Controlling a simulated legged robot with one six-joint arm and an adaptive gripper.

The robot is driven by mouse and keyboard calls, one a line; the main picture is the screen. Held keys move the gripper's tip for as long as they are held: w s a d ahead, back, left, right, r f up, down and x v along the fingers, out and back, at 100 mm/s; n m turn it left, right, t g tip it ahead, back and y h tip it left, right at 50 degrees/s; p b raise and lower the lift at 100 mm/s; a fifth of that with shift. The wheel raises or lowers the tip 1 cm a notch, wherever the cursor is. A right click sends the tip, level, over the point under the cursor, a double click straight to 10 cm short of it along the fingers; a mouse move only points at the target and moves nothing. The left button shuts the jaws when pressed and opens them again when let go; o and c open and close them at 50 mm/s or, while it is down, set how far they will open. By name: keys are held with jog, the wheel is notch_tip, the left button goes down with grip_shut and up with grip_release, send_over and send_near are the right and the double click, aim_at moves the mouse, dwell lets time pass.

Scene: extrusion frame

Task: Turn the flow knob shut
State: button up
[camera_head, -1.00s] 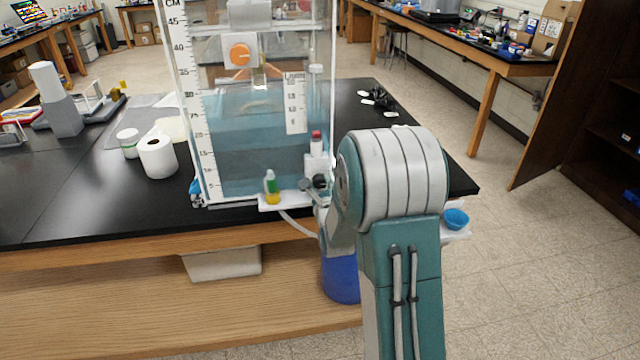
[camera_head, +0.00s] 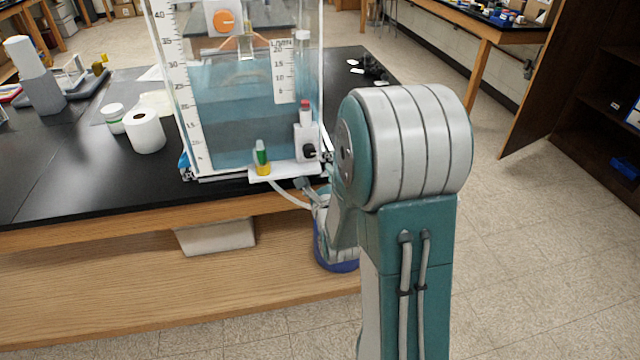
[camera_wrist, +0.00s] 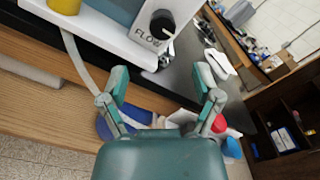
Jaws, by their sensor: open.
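The black flow knob (camera_head: 309,151) is on a white box at the tank's lower right corner. In the wrist view the knob (camera_wrist: 162,23) is at the top, above the printed word FLOW, with a pale mark on its face. My gripper (camera_wrist: 160,77) is open and empty, its two fingers spread below the knob in the picture and apart from it. In the head view my gripper (camera_head: 316,172) is just below the knob, partly hidden by my arm.
The clear water tank (camera_head: 235,125) stands at the black bench's edge. A green-and-yellow bottle (camera_head: 262,160) is on the white ledge left of the knob. A white tube (camera_head: 288,197) hangs below. A blue bucket (camera_head: 340,266) is under the bench edge. A white roll (camera_head: 145,132) stands left.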

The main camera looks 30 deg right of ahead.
jog(key=v, duration=0.2)
jog(key=shift+s, duration=0.4)
jog(key=s+a+r+n+g+y, duration=0.2)
jog(key=s+a+r+n+g, duration=0.15)
jog(key=n, duration=0.55)
jog(key=s+a+r+n+g+y, duration=0.1)
jog(key=s+a+r+n+g, duration=0.15)
jog(key=a+n, duration=0.4)
jog(key=s+a+r+n+g+y, duration=0.1)
jog(key=s+a+n+g, duration=0.1)
jog(key=s+n, duration=0.6)
jog(key=s+a+r+n+g+y, duration=0.1)
jog(key=s+a+r+n+g, duration=0.1)
jog(key=s+n, duration=0.6)
jog(key=shift+s+r+g, duration=0.2)
jog(key=shift+r+g, duration=0.1)
jog(key=shift+g, duration=0.6)
